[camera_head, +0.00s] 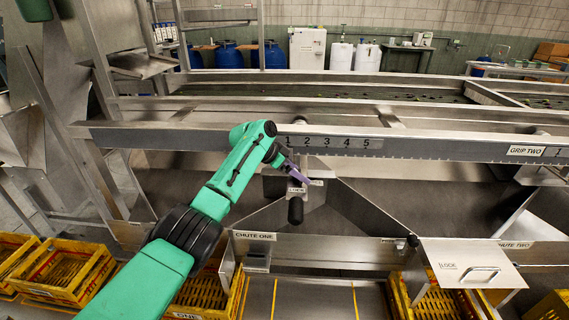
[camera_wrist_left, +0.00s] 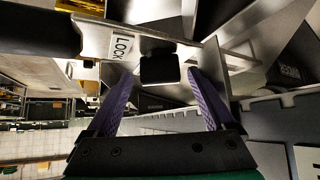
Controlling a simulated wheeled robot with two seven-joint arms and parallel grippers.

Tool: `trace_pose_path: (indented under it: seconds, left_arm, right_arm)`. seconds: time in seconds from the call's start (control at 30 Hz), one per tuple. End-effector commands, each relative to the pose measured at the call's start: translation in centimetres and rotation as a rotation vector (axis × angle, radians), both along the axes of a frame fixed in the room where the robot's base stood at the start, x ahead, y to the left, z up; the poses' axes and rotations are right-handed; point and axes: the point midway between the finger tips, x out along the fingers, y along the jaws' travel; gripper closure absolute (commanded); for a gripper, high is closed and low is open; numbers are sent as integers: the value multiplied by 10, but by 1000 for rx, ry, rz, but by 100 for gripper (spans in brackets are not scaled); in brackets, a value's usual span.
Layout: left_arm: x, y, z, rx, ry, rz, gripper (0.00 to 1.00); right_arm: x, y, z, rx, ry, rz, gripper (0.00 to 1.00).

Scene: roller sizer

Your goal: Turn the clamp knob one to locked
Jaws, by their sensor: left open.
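My left gripper (camera_head: 295,172) reaches in from the left to a small bracket with a LOCK label (camera_head: 296,190) under the numbered rail. In the left wrist view its two purple fingers (camera_wrist_left: 161,73) are spread, with nothing gripped. A black block-like knob (camera_wrist_left: 160,68) shows between and just beyond the fingertips; I cannot tell whether they touch it. The LOCK label (camera_wrist_left: 122,45) is beside it. A black cylindrical handle (camera_head: 296,210) hangs below the label in the head view. In the head view the fingers partly hide the bracket. My right gripper is not in view.
The numbered steel rail (camera_head: 430,147) runs across just above the gripper. Below are the CHUTE ONE plate (camera_head: 330,247) and sloping metal walls. A hatch with a handle (camera_head: 468,268) is at the right. Yellow crates (camera_head: 65,272) stand at lower left.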

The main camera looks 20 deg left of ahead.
Motion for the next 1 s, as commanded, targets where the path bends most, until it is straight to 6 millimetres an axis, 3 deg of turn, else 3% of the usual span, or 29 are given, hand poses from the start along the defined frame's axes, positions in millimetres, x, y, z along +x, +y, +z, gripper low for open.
trace_pose_path:
  seconds: [0.23,0.6,0.97,1.0]
  left_arm:
    - [-18,21,26,2,-6,3,12]
    - [-62,67,90,2,-3,4,12]
    - [-69,73,99,2,0,1,12]
    - [-69,73,99,3,2,2,28]
  right_arm:
    - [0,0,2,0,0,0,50]
    - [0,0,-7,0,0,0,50]
    - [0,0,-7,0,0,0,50]
    - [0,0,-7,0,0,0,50]
